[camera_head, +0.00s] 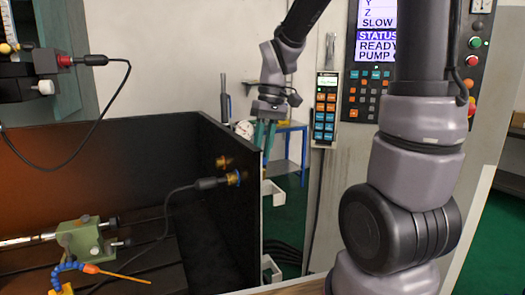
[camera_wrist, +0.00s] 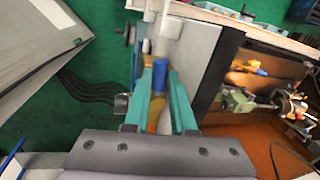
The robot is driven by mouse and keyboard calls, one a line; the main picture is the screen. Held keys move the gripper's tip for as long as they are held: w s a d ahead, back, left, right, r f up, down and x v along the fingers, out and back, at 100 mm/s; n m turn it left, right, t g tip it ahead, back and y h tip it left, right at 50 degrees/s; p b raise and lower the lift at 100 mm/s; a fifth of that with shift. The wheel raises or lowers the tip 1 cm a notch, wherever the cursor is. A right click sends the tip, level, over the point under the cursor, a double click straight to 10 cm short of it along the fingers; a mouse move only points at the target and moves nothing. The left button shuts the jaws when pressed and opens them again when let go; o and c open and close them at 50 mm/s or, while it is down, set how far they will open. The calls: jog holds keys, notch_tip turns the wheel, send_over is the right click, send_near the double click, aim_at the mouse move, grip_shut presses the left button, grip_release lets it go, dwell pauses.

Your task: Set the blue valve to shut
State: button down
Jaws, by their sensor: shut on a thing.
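My gripper (camera_head: 266,150) reaches down at the outer right edge of the dark enclosure wall in the head view. Its teal fingers also show in the wrist view (camera_wrist: 160,66), on either side of the blue valve (camera_wrist: 160,78). The fingers are shut on this blue part. Brass-coloured metal shows between the fingers, nearer to the palm. The valve itself cannot be made out in the head view. Whether its handle lies along or across its pipe cannot be told.
The dark wall (camera_head: 130,150) stands close beside my gripper, with brass fittings and a cable plug (camera_head: 208,183) on its inner face. A control panel (camera_head: 326,105) is to the right. A blue-framed table (camera_head: 288,165) stands behind. Dark hoses (camera_wrist: 85,92) lie on the green floor.

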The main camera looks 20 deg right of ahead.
jog(key=c, duration=0.8)
grip_release()
jog(key=shift+o, duration=0.2)
